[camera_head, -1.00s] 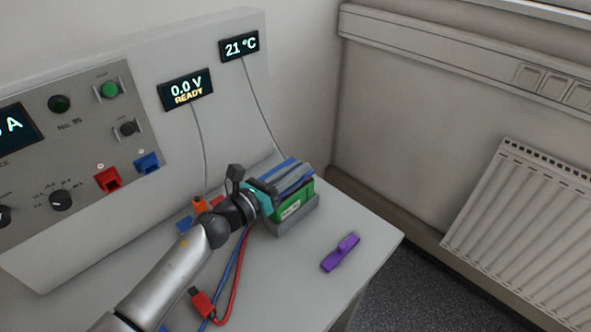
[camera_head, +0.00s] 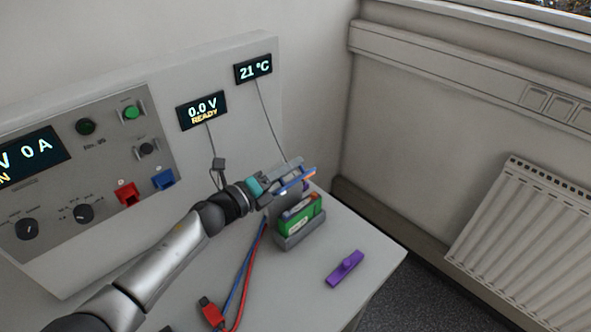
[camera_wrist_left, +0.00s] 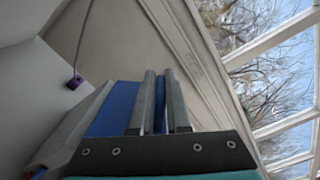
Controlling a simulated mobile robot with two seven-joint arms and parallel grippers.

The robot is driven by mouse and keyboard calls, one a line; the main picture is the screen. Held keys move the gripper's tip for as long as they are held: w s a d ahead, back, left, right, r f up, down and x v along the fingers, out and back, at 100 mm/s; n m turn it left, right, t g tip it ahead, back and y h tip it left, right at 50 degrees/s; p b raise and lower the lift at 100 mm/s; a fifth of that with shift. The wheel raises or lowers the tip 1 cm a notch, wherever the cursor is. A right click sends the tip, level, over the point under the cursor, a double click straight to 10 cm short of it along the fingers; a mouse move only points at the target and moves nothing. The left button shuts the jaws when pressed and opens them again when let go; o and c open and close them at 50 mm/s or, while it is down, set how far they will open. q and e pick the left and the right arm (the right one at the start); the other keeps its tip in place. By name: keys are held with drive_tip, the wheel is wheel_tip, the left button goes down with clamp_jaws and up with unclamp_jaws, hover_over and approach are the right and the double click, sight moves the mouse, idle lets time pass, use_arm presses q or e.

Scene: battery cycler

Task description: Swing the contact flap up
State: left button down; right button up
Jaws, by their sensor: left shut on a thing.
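The contact flap (camera_head: 293,187) is a blue piece above the grey battery holder (camera_head: 290,243), raised and tilted, with an orange end at its right. A green battery (camera_head: 297,221) sits upright in the holder below it, its top uncovered. My left gripper (camera_head: 299,169) is shut on the flap above the holder. In the left wrist view, the two grey fingers (camera_wrist_left: 160,100) stand close together with the blue flap (camera_wrist_left: 112,108) between and beside them. The flap's hinge is mostly hidden by my gripper and arm. My right gripper is in neither view.
A purple clip-like piece (camera_head: 344,268) lies on the table (camera_head: 375,250) right of the holder. Red and blue leads (camera_head: 237,285) lie in front. The cycler panel (camera_head: 100,190) stands behind on the left. Thin cables hang from the displays. The table's right edge is close.

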use_arm(q)
drive_tip(key=shift+w+a+f+n+b, duration=0.15)
drive_tip(key=shift+w+a+n, duration=0.55)
drive_tip(key=shift+n, duration=0.9)
drive_tip(key=shift+w+a+f+n+b, duration=0.15)
drive_tip(key=shift+w+a+n, duration=0.55)
drive_tip(key=shift+n, duration=0.9)
drive_tip(key=shift+w+a+n+b, duration=0.2)
drive_tip(key=shift+w+a+n, duration=0.5)
drive_tip(key=shift+n, duration=0.9)
drive_tip(key=c, duration=0.9)
unclamp_jaws()
drive_tip(key=shift+f, duration=0.1)
drive_tip(key=v, duration=1.5)
drive_tip(key=shift+s+p, duration=0.1)
drive_tip(key=shift+p, duration=0.2)
